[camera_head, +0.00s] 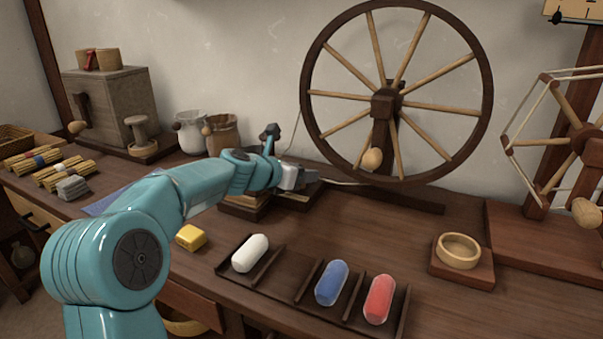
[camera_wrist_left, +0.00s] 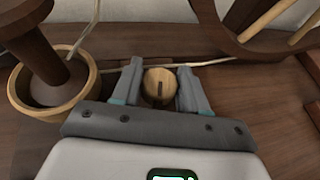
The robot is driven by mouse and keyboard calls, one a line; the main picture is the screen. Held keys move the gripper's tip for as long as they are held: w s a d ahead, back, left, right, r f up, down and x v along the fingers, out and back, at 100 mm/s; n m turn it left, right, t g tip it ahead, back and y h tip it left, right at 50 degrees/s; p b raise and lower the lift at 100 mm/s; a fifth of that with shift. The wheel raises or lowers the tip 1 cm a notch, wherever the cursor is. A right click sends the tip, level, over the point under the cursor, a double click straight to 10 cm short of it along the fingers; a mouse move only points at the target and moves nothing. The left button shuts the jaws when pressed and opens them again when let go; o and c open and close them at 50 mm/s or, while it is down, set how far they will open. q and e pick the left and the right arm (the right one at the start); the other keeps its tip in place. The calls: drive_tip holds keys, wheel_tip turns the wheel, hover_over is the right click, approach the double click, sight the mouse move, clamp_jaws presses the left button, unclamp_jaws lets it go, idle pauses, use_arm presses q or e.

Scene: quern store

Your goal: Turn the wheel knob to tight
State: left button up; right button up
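The knob (camera_wrist_left: 160,84) is a small round wooden piece with a dark mark on its face, seen in the left wrist view. The two grey fingers of my left gripper (camera_wrist_left: 160,88) stand on either side of it and appear to touch it. In the head view my left gripper (camera_head: 307,180) is low over the bench, left of the foot of the large spoked wheel (camera_head: 487,95). The knob is hidden there behind the gripper and forearm. Whether the mark lines up with any tight position cannot be read. My right gripper is not in view.
A dark rack (camera_head: 279,280) at the front holds white, blue and red rolls. A yellow block (camera_head: 190,237) lies left of it. A round wooden dish (camera_head: 459,251) stands right. In the left wrist view a wooden bowl (camera_wrist_left: 77,110) with a dark post stands close left of the gripper.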

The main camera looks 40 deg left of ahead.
use_arm(q)
drive_tip(key=o, duration=0.4)
drive_tip(key=shift+c, duration=0.2)
drive_tip(key=p+v, duration=0.3)
drive_tip(key=v, duration=1.3)
drive_tip(key=shift+r, duration=0.15)
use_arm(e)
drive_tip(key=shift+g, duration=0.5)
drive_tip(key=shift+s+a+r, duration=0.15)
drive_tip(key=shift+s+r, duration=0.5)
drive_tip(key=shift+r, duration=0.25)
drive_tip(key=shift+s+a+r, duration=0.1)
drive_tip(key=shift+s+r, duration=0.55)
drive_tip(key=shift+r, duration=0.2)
use_arm(q)
drive_tip(key=shift+s, duration=0.15)
drive_tip(key=shift+c, duration=0.2)
